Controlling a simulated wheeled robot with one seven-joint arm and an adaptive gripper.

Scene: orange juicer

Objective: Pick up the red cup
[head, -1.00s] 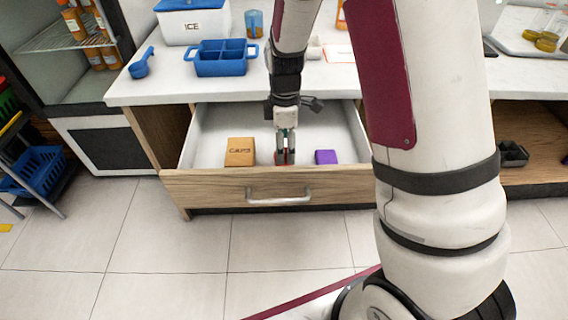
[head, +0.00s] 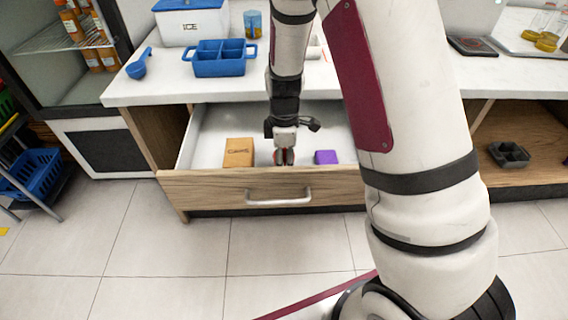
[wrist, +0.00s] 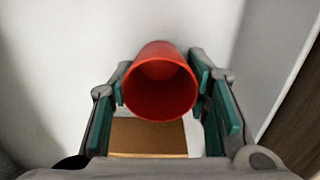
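The red cup (wrist: 162,95) stands inside the open drawer (head: 215,188). In the wrist view its round mouth faces the camera. In the head view only small red parts of it show around the fingertips. My gripper (head: 284,157) points down into the drawer. Its fingers are spread, with one teal pad on each side of the cup, close to its walls. Whether the pads touch the cup is not clear. The cup's lower part is hidden.
A brown box (head: 239,152) lies left of the cup in the drawer, and a purple block (head: 326,157) lies right. The counter above bears a blue divided tray (head: 219,66), a blue scoop (head: 139,68) and an ice box (head: 191,27).

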